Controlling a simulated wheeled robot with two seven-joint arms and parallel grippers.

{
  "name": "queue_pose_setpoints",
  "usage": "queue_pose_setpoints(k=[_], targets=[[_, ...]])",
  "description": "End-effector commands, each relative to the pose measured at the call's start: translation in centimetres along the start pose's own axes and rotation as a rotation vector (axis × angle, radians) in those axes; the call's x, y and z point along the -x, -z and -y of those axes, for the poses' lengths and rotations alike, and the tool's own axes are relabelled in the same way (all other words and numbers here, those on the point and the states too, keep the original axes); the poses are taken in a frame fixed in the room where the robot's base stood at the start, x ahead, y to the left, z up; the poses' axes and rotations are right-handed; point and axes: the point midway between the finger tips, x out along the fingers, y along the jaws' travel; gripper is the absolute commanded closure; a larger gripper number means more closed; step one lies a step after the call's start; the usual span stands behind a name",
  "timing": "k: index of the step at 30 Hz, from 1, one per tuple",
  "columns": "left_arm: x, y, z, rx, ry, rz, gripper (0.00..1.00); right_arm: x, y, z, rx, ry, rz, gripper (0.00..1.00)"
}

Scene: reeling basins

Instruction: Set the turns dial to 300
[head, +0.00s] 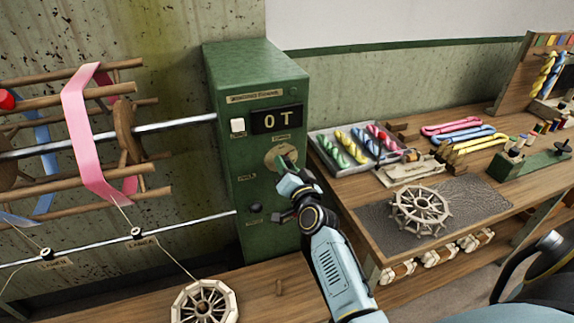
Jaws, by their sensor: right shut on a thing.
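The turns dial (273,156) is a round pale knob on the front of a green metal cabinet (268,85). A dark display (277,119) above it reads "0T". My right gripper (287,167) is at the dial and shut on it; its fingertips partly cover the dial's lower right, and the marks around it are too small to read. A dark knob (255,208) is lower on the cabinet front. My left gripper is not in view.
A wooden reel with pink and blue ribbons (80,130) stands left of the cabinet on a metal shaft. A spoked wheel (205,303) sits on the front bench. The right bench holds a tray of coloured skeins (322,158) and another spoked wheel (420,210).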

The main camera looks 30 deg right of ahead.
Motion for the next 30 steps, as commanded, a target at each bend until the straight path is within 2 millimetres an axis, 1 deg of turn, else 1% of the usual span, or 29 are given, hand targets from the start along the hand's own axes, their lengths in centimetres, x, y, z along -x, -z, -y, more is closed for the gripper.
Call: queue_pose_setpoints(k=[6, 12, 28, 29, 30], targets=[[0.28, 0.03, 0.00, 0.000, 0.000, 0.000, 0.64, -0.04, 0.13, 0.06, -0.116, 0.001, -0.006, 0.89], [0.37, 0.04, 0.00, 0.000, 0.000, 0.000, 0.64, -0.04, 0.11, 0.03, -0.173, 0.000, -0.008, 0.89], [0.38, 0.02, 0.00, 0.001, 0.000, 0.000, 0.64, -0.05, 0.14, 0.02, -0.192, 0.000, -0.010, 0.89], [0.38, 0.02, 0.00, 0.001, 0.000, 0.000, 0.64, -0.05, 0.14, 0.02, -0.192, 0.000, -0.010, 0.62], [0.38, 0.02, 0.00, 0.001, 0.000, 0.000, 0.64, -0.04, 0.14, 0.01, -0.192, 0.000, -0.010, 0.57]])
